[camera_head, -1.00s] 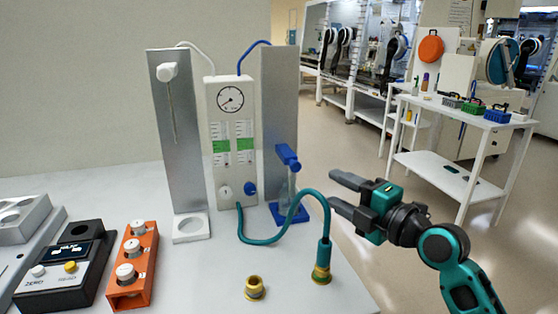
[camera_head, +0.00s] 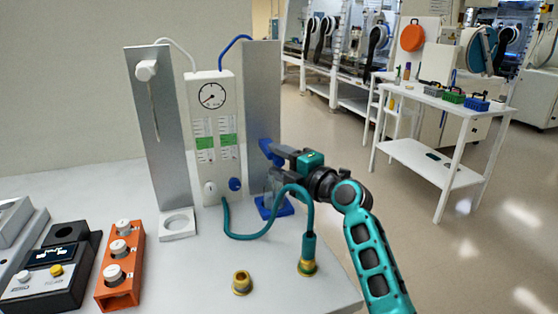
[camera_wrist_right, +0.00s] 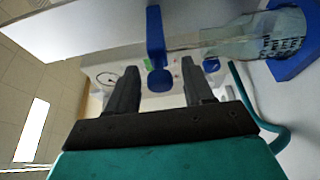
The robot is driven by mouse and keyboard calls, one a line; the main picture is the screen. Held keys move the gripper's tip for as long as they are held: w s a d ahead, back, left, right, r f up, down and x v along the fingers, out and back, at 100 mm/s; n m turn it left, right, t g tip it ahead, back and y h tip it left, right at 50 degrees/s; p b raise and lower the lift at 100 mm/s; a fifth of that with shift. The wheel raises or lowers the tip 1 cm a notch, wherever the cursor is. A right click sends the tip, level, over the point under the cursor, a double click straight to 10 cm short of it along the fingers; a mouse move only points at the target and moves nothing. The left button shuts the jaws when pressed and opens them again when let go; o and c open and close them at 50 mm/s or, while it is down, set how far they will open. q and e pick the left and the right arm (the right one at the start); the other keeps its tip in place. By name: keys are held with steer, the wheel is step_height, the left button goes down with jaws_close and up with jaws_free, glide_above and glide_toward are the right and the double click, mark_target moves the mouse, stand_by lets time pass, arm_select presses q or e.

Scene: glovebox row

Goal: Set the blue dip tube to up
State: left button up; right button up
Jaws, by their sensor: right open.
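The blue dip tube's holder (camera_head: 266,146) is on the front of the right grey column, low down, above a clear bottle in a blue base (camera_head: 284,209). My right gripper (camera_head: 283,153) is open at this blue holder and partly covers it. In the right wrist view, the blue holder (camera_wrist_right: 157,48) shows between the two spread fingers of my right gripper (camera_wrist_right: 158,78), apart from both. The clear bottle (camera_wrist_right: 255,38) lies to the right there. The tube itself is hard to make out. My left gripper is not in view.
Another grey column (camera_head: 160,120) with a white holder (camera_head: 147,70) stands left of the gauge panel (camera_head: 212,140). A teal hose (camera_head: 245,236) loops in front of the bottle to a brass fitting (camera_head: 307,267). A loose brass fitting (camera_head: 242,283) and an orange rack (camera_head: 120,275) stand in front.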

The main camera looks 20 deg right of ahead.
steer(key=shift+w, duration=0.1)
steer(key=shift+c, duration=0.3)
jaws_close()
stand_by(0.4)
